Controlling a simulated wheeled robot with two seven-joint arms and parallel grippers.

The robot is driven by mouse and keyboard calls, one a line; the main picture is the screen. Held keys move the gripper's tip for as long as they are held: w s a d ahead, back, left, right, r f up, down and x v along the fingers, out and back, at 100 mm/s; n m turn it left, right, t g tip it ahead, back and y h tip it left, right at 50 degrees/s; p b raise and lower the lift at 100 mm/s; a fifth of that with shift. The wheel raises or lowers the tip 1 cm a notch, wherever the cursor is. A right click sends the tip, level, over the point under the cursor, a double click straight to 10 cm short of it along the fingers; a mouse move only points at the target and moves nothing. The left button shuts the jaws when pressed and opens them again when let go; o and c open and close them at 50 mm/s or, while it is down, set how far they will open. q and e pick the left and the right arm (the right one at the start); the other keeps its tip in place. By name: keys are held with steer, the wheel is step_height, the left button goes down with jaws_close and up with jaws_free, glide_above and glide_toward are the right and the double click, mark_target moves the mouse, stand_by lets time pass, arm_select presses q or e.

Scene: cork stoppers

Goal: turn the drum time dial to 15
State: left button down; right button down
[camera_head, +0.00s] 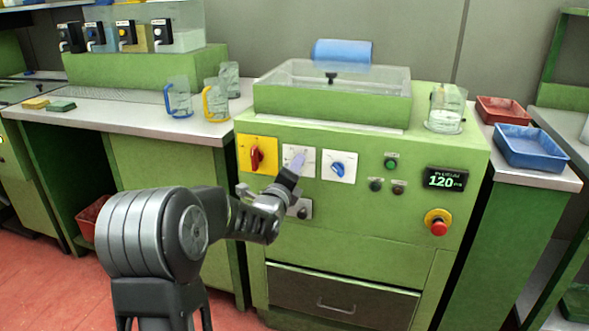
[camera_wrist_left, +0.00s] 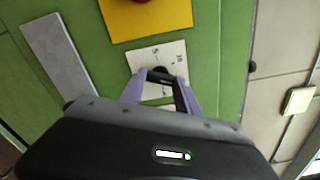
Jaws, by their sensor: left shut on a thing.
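The middle dial on the green machine's front has a white plate (camera_head: 294,154) with small markings; its plate also shows in the wrist view (camera_wrist_left: 143,60). In the wrist view a dark knob (camera_wrist_left: 160,75) sits between the two purple fingers of my left gripper (camera_wrist_left: 160,90). My left gripper (camera_head: 291,169) is shut on this knob, in front of the plate. The gripper hides most of the dial in the head view, and the pointer's setting cannot be read. My right gripper is not in view.
A red switch (camera_head: 257,156) on a yellow plate is left of the dial; a blue knob (camera_head: 338,169) is right. Farther right are small buttons (camera_head: 391,163), a display reading 120 (camera_head: 445,180) and a red emergency button (camera_head: 438,226).

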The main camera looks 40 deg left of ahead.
arm_select(q)
steer(key=shift+m, duration=0.5)
steer(key=c, duration=0.9)
jaws_free()
steer(key=shift+s, duration=0.1)
steer(key=p+v, duration=0.1)
steer(key=v, duration=0.6)
steer(key=shift+s+d, duration=0.15)
steer(key=shift+s, duration=0.15)
